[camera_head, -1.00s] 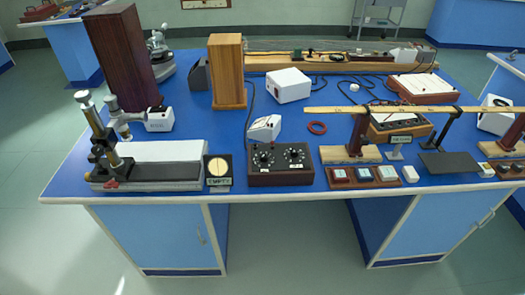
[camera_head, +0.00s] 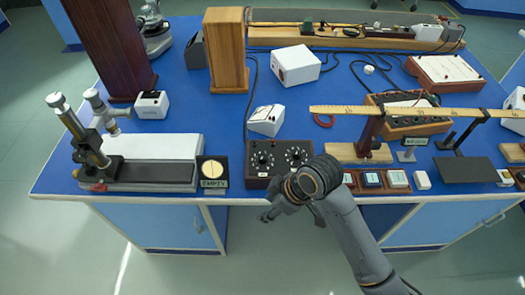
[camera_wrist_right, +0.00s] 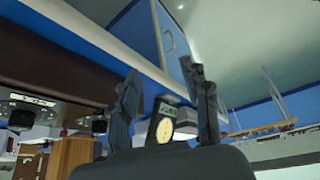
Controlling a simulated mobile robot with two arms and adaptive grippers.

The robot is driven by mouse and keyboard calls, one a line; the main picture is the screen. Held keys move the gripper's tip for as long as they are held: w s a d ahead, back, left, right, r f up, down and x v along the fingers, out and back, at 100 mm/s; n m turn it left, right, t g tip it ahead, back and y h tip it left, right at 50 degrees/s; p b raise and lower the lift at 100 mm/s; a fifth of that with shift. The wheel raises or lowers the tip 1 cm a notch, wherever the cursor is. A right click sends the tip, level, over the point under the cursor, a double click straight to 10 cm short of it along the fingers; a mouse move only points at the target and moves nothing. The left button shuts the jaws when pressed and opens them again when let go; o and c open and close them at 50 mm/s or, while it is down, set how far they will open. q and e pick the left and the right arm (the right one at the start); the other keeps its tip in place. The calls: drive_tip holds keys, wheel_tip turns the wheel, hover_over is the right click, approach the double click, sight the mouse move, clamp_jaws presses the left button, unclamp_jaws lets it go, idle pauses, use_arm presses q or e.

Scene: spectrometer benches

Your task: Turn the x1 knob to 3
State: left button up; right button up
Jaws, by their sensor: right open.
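A dark box (camera_head: 252,182) with two round dials stands at the front edge of the blue bench. Its left knob (camera_head: 262,159) and right knob (camera_head: 296,156) are black with pale marks around them. The markings are too small to tell which is x1 or where either points. My right gripper (camera_head: 268,214) is in front of the box, below and apart from the knobs. In the right wrist view its fingers (camera_wrist_right: 165,88) are spread with nothing between them. The box (camera_wrist_right: 60,80) shows there at the left, tilted. My left gripper is out of view.
A round-dial stand labelled EMPTY (camera_head: 213,171) is left of the box. A white meter (camera_head: 266,120) stands behind it. Trays of small square pieces (camera_head: 372,180) are to the right, under a long wooden ruler (camera_head: 420,111). Open floor lies in front of the bench.

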drive_tip(key=w+a+r+n+g+h, duration=0.1)
drive_tip(key=w+a+r+n+g, duration=0.1)
drive_tip(key=w+a+r+n, duration=0.4)
drive_tip(key=n+h, duration=0.4)
drive_tip(key=n, duration=0.4)
approach(263, 157)
wheel_tip(263, 157, down, 8)
drive_tip(key=shift+f+p, duration=0.25)
drive_tip(key=shift+p, duration=0.7)
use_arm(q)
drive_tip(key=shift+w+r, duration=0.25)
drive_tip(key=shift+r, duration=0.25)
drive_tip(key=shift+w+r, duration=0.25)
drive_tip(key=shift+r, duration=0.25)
use_arm(e)
clamp_jaws()
